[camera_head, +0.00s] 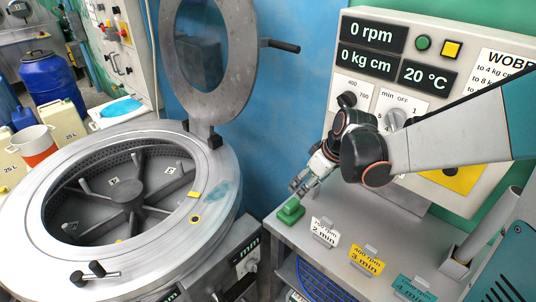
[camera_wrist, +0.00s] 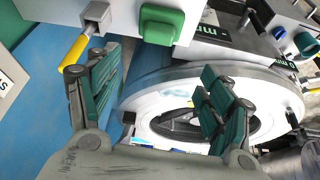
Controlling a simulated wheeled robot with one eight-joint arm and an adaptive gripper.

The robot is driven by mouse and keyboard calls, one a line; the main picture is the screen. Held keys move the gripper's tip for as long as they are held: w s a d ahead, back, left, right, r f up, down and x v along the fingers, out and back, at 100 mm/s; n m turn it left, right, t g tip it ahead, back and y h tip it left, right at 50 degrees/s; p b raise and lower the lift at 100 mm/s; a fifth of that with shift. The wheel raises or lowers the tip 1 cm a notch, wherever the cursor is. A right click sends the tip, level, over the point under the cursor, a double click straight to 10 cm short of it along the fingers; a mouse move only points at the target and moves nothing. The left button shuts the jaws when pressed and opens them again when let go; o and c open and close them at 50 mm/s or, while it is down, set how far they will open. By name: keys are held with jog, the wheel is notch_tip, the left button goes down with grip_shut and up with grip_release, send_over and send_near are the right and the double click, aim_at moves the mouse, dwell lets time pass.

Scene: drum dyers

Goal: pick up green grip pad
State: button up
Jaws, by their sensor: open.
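In the wrist view the green pad (camera_wrist: 161,24) shows at the top centre, beyond and between the fingers. My gripper (camera_head: 300,184) is just above and behind the pad in the head view, with a small gap apparent. In the wrist view my gripper (camera_wrist: 158,95) has its two green-padded fingers spread wide with nothing between them.
The open drum (camera_head: 215,200) with its raised lid (camera_head: 240,70) stands left of the bench. Cards marked 2 min (camera_head: 324,232), 3 min (camera_head: 367,260) and another teal card (camera_head: 412,289) stand along the bench. A control panel (camera_head: 440,35) rises behind.

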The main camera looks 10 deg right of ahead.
notch_tip(320, 180, down, 2)
jog(key=w, duration=0.1)
jog(key=b, duration=0.3)
send_near(292, 202)
jog(key=shift+n, duration=0.3)
jog(key=x, duration=0.5)
jog(key=shift+w+d, duration=0.1)
jog(key=shift+w, duration=0.1)
jog(key=shift+s+b+x, duration=0.2)
jog(key=shift+b+x, duration=1.05)
jog(key=shift+x, duration=1.4)
jog(key=c, duration=1.2)
jog(key=shift+r, duration=0.1)
jog(key=shift+c, duration=0.2)
notch_tip(292, 202, up, 20)
jog(key=p, duration=0.7)
